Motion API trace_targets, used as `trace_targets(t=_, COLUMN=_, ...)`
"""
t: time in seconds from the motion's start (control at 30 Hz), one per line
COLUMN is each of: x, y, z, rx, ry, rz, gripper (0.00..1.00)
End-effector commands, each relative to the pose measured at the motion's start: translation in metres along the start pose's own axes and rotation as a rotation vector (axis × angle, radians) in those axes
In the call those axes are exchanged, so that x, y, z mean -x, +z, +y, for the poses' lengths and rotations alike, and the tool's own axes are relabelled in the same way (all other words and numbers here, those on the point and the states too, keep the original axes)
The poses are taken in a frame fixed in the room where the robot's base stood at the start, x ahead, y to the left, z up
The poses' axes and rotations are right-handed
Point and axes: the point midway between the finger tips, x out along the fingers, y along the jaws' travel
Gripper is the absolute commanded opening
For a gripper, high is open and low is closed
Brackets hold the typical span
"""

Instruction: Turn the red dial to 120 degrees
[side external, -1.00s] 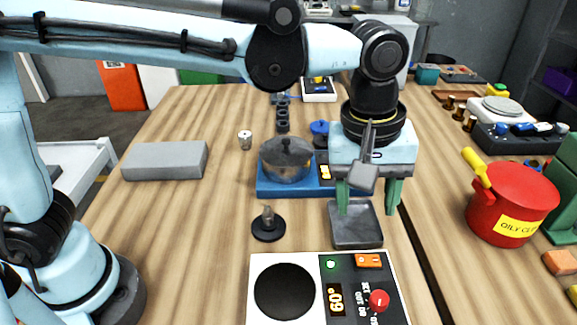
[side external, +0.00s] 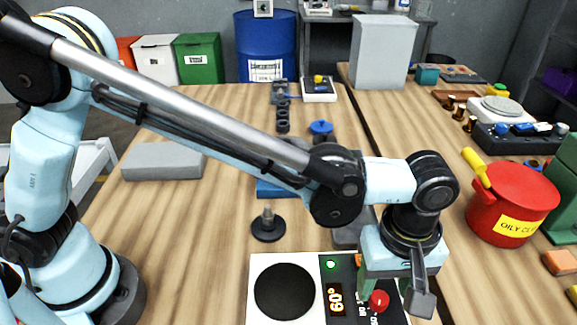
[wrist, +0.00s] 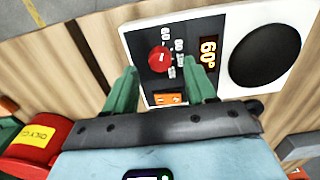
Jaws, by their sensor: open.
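The red dial (side external: 379,300) sits on the black panel of a white hotplate unit (side external: 256,310) at the front of the table. Its display (side external: 335,299) reads 60°, and a green light is lit above it. In the wrist view the dial (wrist: 161,59) lies beyond and between my fingertips, with the display (wrist: 208,53) to its right. My gripper (wrist: 162,82) is open, with green fingers apart and nothing between them. In the side view my gripper (side external: 388,285) is low over the panel's right part, close to the dial. Contact with the dial cannot be made out.
An orange switch (wrist: 168,99) is on the panel near the fingers. A round black plate (side external: 284,291) fills the unit's left side. A black-based knob (side external: 268,226) stands behind it. A red oily-waste can (side external: 510,200) stands to the right. A grey block (side external: 163,161) lies at left.

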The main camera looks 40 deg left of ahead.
Motion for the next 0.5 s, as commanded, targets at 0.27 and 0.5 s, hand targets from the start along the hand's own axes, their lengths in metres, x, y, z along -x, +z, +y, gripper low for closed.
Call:
trace_targets(t=0.27, x=-0.026, y=0.000, z=0.000, rx=0.000, ry=0.000, rz=0.000, gripper=0.55)
trace_targets(t=0.5, x=-0.029, y=0.000, z=0.000, rx=0.000, ry=0.000, rz=0.000, gripper=0.55)
